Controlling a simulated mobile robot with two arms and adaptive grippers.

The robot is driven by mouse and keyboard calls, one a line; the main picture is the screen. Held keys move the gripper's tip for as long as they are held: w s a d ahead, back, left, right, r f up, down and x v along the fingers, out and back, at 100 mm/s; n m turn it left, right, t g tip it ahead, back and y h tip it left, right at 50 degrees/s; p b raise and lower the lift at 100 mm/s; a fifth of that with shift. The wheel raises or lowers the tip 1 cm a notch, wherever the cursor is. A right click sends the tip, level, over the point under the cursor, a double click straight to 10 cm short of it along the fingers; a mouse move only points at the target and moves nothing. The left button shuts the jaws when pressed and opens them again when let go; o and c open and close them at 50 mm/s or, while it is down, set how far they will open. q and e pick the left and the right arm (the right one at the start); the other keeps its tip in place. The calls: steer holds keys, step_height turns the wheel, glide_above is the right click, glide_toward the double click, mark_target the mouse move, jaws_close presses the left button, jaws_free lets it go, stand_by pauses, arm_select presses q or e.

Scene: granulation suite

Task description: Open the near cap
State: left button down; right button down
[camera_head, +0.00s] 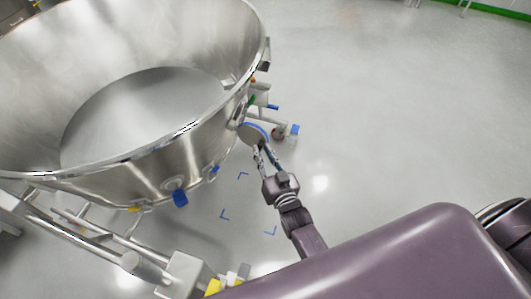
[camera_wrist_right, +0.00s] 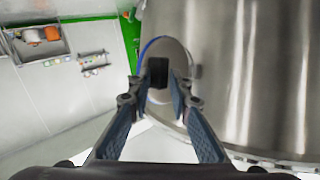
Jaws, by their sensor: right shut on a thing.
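The near cap (camera_head: 253,134) is a round grey disc with a blue rim, on the outer side of the big steel bowl (camera_head: 215,135). In the right wrist view the cap (camera_wrist_right: 178,52) faces me beside the steel wall, with its blue edge on the left. My right gripper (camera_head: 264,155) reaches it from below. In the right wrist view the gripper's fingertips (camera_wrist_right: 159,75) are closed on a dark block in front of the disc, seemingly the cap's handle. Whether the cap stands off the bowl's wall is hard to tell. My left gripper is not in view.
A blue-handled fitting (camera_head: 180,197) sticks out low on the bowl's front. Pipes and blue-tipped fittings (camera_head: 294,129) stand just right of the cap. A steel frame (camera_head: 95,240) runs under the bowl. The grey floor (camera_head: 400,110) at the right is clear.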

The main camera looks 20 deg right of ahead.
steer(key=c, duration=2.1)
jaws_free()
steer(key=shift+w+a+r, duration=0.5)
steer(key=shift+a+r, duration=0.35)
steer(key=shift+o, duration=0.8)
steer(key=shift+w+a+f+y, duration=0.15)
steer(key=shift+w+a+y, duration=0.1)
steer(key=shift+y, duration=0.05)
steer(key=shift+s, duration=0.1)
steer(key=s+d, duration=0.1)
steer(key=s, duration=1.1)
steer(key=shift+s+d, duration=0.15)
steer(key=shift+s, duration=0.1)
